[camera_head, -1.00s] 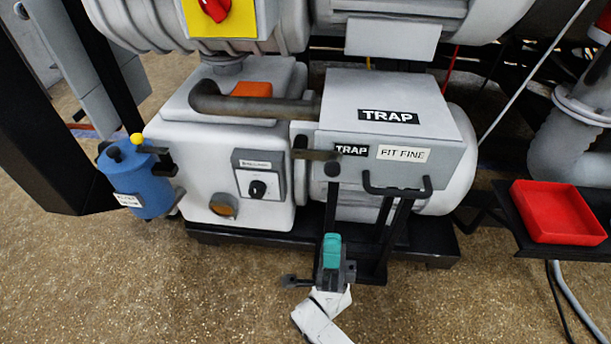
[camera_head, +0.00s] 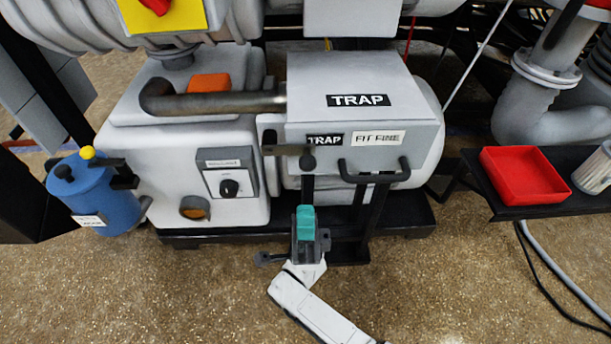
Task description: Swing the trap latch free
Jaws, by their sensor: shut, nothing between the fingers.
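The trap is a grey box (camera_head: 360,80) with TRAP labels and a FIT FINE label on its front. The trap latch (camera_head: 284,150) is a flat brownish bar lying level across the left end of the box front. A round black knob (camera_head: 307,162) is at its right end. My gripper (camera_head: 305,214), with a teal part on top, is shut and empty. It is in front of and below the latch, apart from it as far as I can see. A dark upright bar shows between knob and gripper; I cannot tell what it belongs to.
A black handle (camera_head: 374,176) sticks out from the box front, right of the latch. A grey pump body with a dial plate (camera_head: 229,182) stands left. A blue canister (camera_head: 95,195) is farther left. A red tray (camera_head: 525,174) lies on a black shelf at right. The front floor is clear.

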